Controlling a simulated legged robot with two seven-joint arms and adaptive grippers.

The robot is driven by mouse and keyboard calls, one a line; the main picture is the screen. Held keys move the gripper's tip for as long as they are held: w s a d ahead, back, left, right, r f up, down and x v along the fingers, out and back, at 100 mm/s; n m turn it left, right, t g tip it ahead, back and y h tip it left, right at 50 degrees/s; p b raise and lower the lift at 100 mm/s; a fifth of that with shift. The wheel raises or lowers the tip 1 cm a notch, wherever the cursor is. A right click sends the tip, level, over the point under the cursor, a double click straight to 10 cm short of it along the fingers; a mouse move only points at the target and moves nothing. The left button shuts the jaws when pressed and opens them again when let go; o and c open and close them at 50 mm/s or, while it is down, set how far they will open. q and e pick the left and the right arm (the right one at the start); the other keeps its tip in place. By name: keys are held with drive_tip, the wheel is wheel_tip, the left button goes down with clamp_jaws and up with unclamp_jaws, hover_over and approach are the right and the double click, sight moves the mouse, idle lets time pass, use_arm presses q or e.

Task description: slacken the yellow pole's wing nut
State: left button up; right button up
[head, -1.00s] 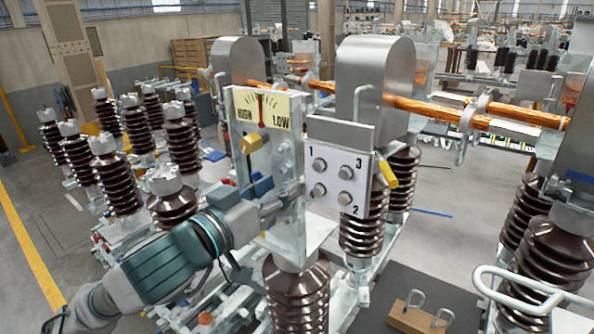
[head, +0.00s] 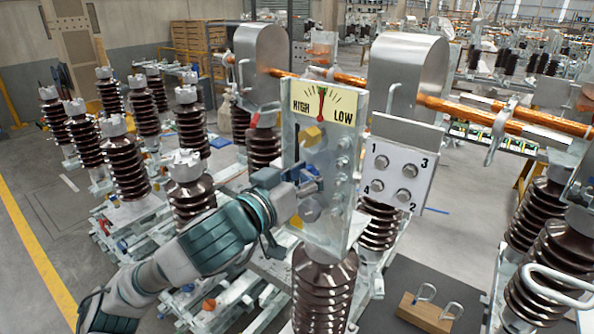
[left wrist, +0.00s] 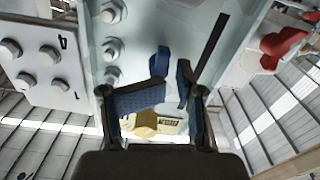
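A clear upright panel (head: 335,205) carries a HIGH/LOW gauge sign (head: 325,103). Below the sign is a yellow block-like fitting (head: 312,136); it also shows in the left wrist view (left wrist: 146,124), beyond the fingers. I cannot tell whether it is the wing nut. My left gripper (head: 303,184) is at the panel's left side, below the yellow fitting. In the left wrist view its two blue-padded fingers (left wrist: 164,94) stand apart, with a gap between them. A blue piece (left wrist: 158,62) is close beyond them; contact cannot be told. My right gripper is not in view.
A numbered plate (head: 398,176) with bolts stands right of the panel. Brown ribbed insulators (head: 122,168) crowd the left. Copper bars (head: 470,112) cross behind. A red piece (left wrist: 285,44) is at the right of the left wrist view. A wooden block (head: 425,312) lies below right.

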use_arm(q)
drive_tip(key=shift+d+r, duration=0.1)
drive_tip(key=shift+d, duration=0.1)
drive_tip(key=shift+s+d, duration=0.1)
drive_tip(key=shift+d, duration=0.4)
drive_tip(key=shift+a, duration=0.5)
drive_tip(key=v, duration=1.1)
drive_tip(key=shift+s, duration=0.25)
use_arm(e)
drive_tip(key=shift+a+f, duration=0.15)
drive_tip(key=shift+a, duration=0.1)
